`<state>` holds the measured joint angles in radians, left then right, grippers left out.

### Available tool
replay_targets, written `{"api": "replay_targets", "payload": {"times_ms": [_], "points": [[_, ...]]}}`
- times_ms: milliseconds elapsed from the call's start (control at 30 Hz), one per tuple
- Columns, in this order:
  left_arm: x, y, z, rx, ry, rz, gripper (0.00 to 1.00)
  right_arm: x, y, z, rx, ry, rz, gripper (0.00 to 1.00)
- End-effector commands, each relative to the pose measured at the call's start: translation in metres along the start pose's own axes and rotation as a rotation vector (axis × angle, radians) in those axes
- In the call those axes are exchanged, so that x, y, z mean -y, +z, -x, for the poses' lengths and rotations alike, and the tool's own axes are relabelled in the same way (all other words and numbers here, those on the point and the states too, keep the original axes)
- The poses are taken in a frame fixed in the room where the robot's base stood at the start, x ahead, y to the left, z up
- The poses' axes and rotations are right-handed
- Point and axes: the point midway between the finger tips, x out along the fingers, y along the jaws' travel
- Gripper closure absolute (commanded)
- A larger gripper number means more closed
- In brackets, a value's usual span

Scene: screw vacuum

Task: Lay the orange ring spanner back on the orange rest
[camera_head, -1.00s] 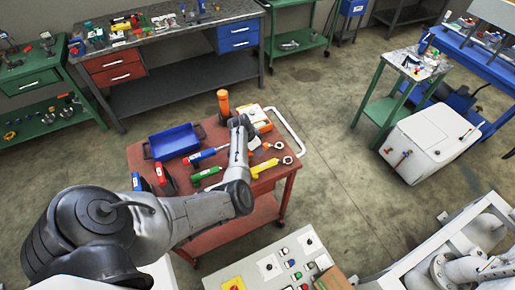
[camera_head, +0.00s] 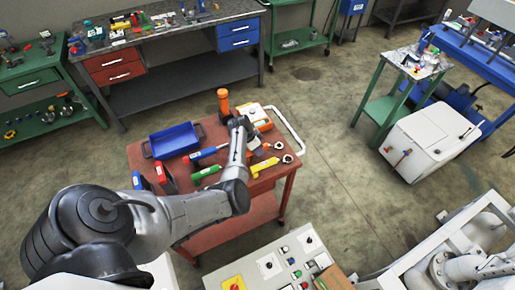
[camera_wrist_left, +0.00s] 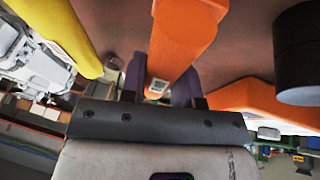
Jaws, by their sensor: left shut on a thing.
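My left gripper (camera_wrist_left: 160,86) is shut on the orange handle of the ring spanner (camera_wrist_left: 180,40). In the wrist view the handle stands between the two dark purple fingers, with a small white label at its near end. In the head view the orange spanner (camera_head: 256,147) shows just right of my left wrist, its pale ring pointing right. The gripper's fingers are hidden there. I cannot pick out the orange rest with certainty; how far the spanner is above the cart is unclear. My right gripper is not in view.
The red cart (camera_head: 137,158) also holds a yellow ring spanner (camera_head: 264,167), green, red and blue tools, a blue tray (camera_head: 174,140), an upright orange object (camera_head: 223,103) and an orange-and-white case (camera_head: 262,125). In the wrist view, a yellow handle (camera_wrist_left: 60,30) and a black cylinder (camera_wrist_left: 303,55) flank the spanner.

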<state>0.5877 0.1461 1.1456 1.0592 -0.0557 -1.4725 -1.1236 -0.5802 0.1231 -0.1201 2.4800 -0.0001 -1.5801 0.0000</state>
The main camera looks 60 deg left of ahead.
Motion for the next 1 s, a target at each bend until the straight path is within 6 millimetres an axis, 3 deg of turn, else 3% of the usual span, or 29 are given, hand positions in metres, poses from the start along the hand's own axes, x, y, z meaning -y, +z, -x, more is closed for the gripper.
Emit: {"api": "replay_targets", "payload": {"times_ms": [100,133,200,433,600,1000], "points": [[0.0002,-0.0005,0.0004,-0.001,-0.001,0.0,1.0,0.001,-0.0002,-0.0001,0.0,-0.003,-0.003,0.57],[0.0002,-0.0006,0.0004,-0.001,-0.001,0.0,0.69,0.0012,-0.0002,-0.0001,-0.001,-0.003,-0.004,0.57],[0.0003,-0.0006,0.0004,-0.001,-0.001,0.0,0.62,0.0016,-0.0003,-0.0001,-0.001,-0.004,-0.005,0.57],[0.0002,-0.0005,0.0003,-0.001,0.0,0.0,0.41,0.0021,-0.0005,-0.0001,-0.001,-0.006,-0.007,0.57],[0.0,0.0,-0.0002,0.0,0.0,0.0,0.39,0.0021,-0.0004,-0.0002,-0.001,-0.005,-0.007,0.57],[0.0,-0.0002,-0.0001,-0.001,0.0,0.0,0.01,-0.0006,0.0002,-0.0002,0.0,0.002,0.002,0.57]]}}
